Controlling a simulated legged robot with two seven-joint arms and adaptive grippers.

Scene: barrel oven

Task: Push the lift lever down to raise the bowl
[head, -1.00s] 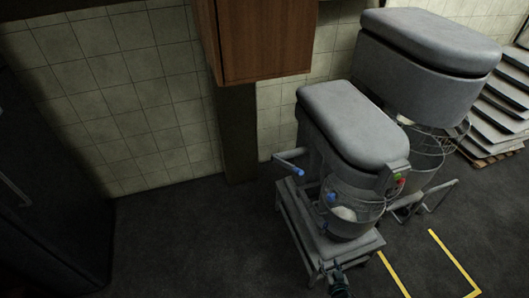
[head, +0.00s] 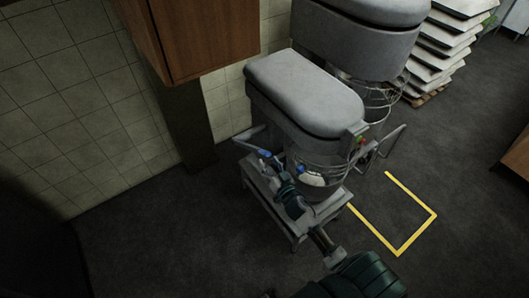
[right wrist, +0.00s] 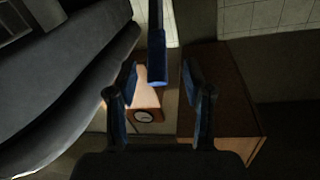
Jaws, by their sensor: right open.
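The grey mixer (head: 305,95) stands on a low stand, with its bowl (head: 322,190) under the head behind a wire guard. The lift lever (head: 264,153) sticks out on the mixer's left side and ends in a blue grip. My right gripper (head: 277,166) is open beside the bowl, just below and right of the blue grip. In the right wrist view, the blue lever grip (right wrist: 157,60) hangs between the open fingers of my right gripper (right wrist: 160,92); I cannot tell whether they touch. My left gripper is out of view.
A larger mixer (head: 365,35) stands behind at right, near stacked trays (head: 450,50). A wooden cabinet (head: 205,40) hangs on the tiled wall above left. Yellow floor marking (head: 418,238) lies at right. The floor at front left is clear.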

